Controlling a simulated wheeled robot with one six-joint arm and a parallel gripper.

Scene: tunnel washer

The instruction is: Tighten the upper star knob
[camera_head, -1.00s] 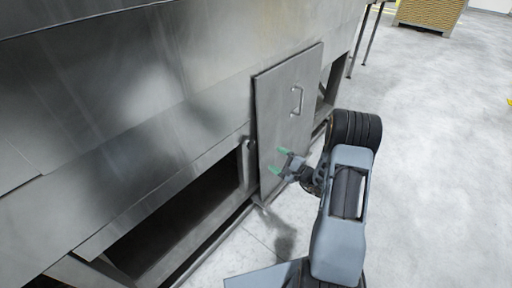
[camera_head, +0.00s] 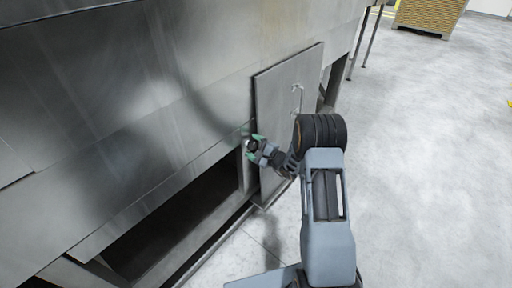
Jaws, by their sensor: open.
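The upper star knob (camera_head: 252,145) is a small dark round shape at the left edge of the grey metal door (camera_head: 285,95). My gripper (camera_head: 255,147) is at the knob, with one green fingertip above it and one below. The jaws are open around or just in front of the knob; I cannot tell whether they touch it. The gripper partly covers the knob, so its star shape does not show clearly. No lower knob is clear in this view.
A steel washer housing (camera_head: 130,110) fills the left, with a dark open recess (camera_head: 180,225) below. The pale floor (camera_head: 420,150) on the right is clear. A yellowish crate (camera_head: 430,14) stands far back.

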